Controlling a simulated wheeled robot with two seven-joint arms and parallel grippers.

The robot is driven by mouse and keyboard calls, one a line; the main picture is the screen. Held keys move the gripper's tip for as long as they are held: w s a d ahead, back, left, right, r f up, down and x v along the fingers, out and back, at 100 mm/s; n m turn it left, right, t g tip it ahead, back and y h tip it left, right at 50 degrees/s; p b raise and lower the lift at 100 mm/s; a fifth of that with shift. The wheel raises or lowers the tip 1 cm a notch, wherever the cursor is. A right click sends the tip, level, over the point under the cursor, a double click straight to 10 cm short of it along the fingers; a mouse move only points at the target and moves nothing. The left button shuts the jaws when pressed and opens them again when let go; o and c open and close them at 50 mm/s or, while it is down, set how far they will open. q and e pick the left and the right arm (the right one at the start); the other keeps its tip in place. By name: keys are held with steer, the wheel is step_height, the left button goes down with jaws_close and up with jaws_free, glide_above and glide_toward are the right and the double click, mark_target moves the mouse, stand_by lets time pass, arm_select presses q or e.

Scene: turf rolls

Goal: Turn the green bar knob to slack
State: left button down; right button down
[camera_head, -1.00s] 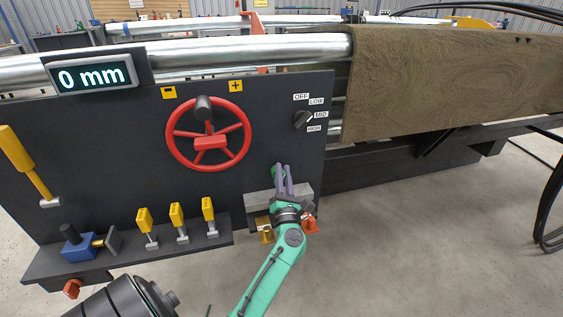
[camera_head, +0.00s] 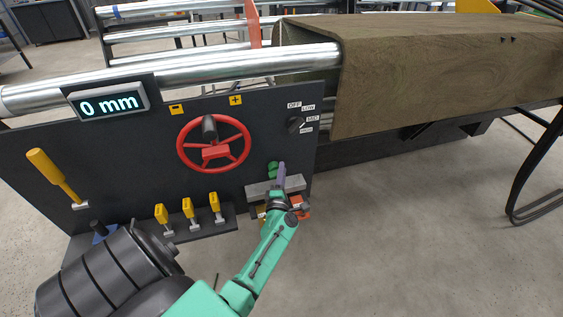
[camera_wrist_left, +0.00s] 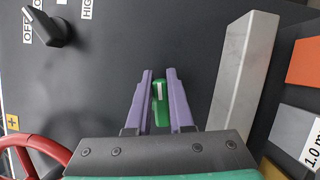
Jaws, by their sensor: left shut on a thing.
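The green bar knob (camera_head: 272,169) is on the dark panel, below and right of the red handwheel, and is partly hidden by my fingers in the head view. In the left wrist view the knob (camera_wrist_left: 159,108) stands between the two purple fingers and shows a white mark along its upper part. My left gripper (camera_head: 281,174) is at the panel, shut on the knob. In the wrist view the fingers (camera_wrist_left: 158,75) lie on either side of it. No slack label can be read around the knob. My right gripper is not in view.
A grey ledge (camera_head: 261,190) lies just below the knob. The red handwheel (camera_head: 241,128) is to the left, and a black selector knob (camera_head: 295,124) with OFF to HIGH labels is above right. Yellow levers (camera_head: 188,208) stand lower left.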

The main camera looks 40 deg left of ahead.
arm_select(q)
steer(key=shift+f+m+g+h+p, duration=0.15)
steer(key=shift+m+g+p, duration=0.1)
steer(key=shift+m+p, duration=0.4)
steer(key=shift+f+m+g+h+p, duration=0.15)
steer(key=shift+m+g+p, duration=0.1)
steer(key=shift+m+p, duration=0.4)
steer(key=c, duration=0.8)
jaws_free()
steer(key=shift+s+d, duration=0.1)
steer(key=p+v, duration=0.4)
steer(key=v, duration=1)
steer(key=shift+s, duration=0.2)
